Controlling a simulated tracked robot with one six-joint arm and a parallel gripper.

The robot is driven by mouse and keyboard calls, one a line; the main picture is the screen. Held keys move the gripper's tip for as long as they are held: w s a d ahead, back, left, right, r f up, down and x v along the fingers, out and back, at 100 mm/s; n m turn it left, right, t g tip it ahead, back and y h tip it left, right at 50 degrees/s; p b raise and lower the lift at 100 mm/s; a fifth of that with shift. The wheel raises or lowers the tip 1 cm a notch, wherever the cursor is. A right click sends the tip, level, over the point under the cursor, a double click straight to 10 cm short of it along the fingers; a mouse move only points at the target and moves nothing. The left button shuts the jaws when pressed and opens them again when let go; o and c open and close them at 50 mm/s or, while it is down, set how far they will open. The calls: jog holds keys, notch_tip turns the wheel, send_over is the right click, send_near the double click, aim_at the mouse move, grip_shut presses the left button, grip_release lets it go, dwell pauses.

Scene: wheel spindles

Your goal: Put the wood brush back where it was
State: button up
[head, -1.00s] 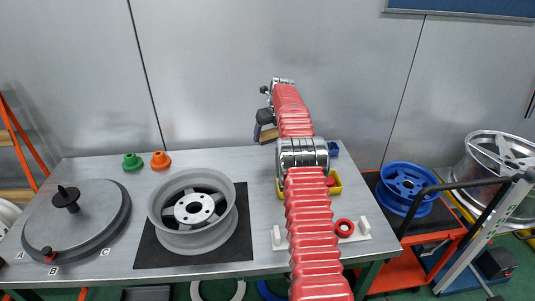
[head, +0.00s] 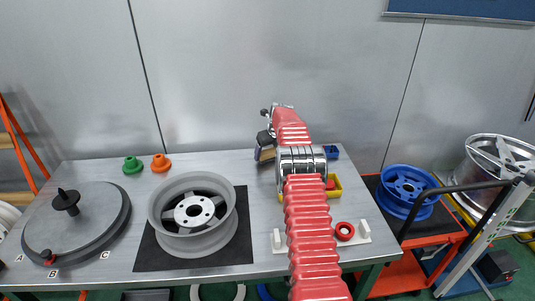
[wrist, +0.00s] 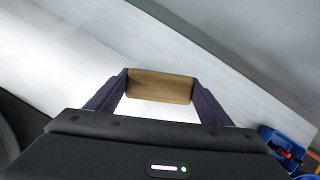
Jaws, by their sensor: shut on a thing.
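The wood brush (wrist: 160,87) is a tan block between the two dark purple fingers of my gripper (wrist: 160,95) in the wrist view. My gripper is shut on it. In the head view my gripper (head: 265,152) is partly hidden by my arm, over the back of the table to the left of the yellow bin. Whether the brush touches the table is hard to tell.
A yellow bin (head: 335,186) and a blue bin (head: 331,152) stand right of my arm; the blue one also shows in the wrist view (wrist: 283,148). A grey wheel (head: 192,235) lies on a black mat (head: 235,250). Green (head: 132,165) and orange (head: 161,162) cones stand at the back.

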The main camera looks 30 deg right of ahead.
jog(key=shift+f, duration=0.15)
jog(key=o, duration=1.2)
jog(key=v, duration=1.2)
